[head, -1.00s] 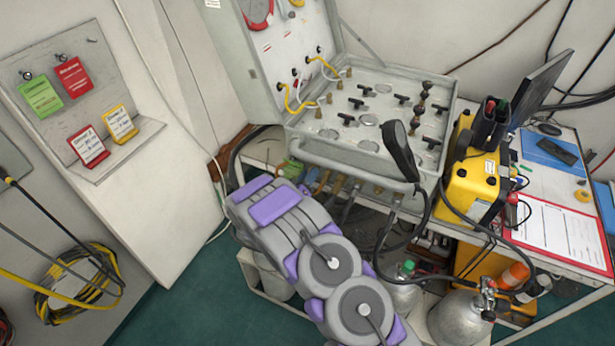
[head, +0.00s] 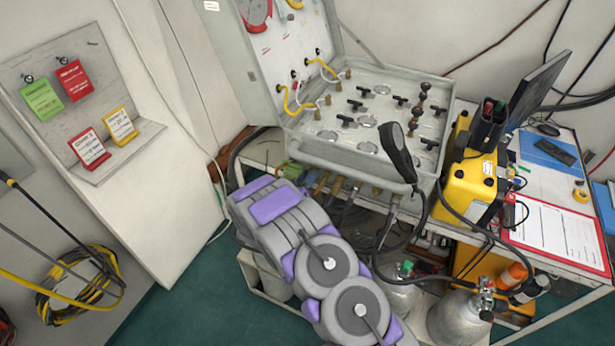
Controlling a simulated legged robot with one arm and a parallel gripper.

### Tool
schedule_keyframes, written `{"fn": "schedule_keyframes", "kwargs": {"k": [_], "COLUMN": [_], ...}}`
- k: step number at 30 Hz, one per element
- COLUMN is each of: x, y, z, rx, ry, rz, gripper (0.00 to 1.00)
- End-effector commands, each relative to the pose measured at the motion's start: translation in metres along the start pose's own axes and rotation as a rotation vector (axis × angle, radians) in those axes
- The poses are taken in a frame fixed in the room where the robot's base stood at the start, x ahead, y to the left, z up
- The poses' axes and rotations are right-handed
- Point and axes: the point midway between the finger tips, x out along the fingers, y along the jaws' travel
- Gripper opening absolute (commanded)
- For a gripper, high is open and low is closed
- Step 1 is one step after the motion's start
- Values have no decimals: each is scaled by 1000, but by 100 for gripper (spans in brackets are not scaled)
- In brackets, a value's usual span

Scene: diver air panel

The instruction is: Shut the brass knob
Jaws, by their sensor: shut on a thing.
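The open grey panel case (head: 420,92) stands on the bench with gauges, black T-handles and brass fittings on its face. My grey and purple arm reaches up from the bottom toward the left front of the case. My gripper is not visible; the arm's end hides that spot.
A black handset (head: 398,150) and its cable hang at the case front. A yellow box (head: 468,185) stands to the right, beside a red clipboard (head: 556,236). Gas cylinders (head: 455,318) stand below. Green floor (head: 185,318) is clear at lower left.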

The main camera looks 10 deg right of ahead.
Motion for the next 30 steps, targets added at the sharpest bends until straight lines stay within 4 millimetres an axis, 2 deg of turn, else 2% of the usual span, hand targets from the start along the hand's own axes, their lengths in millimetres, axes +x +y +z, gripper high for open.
{"fn": "schedule_keyframes", "kwargs": {"k": [30], "x": [-1], "y": [-2], "z": [3], "rx": [899], "ry": [-19], "rz": [-19], "gripper": [0]}}
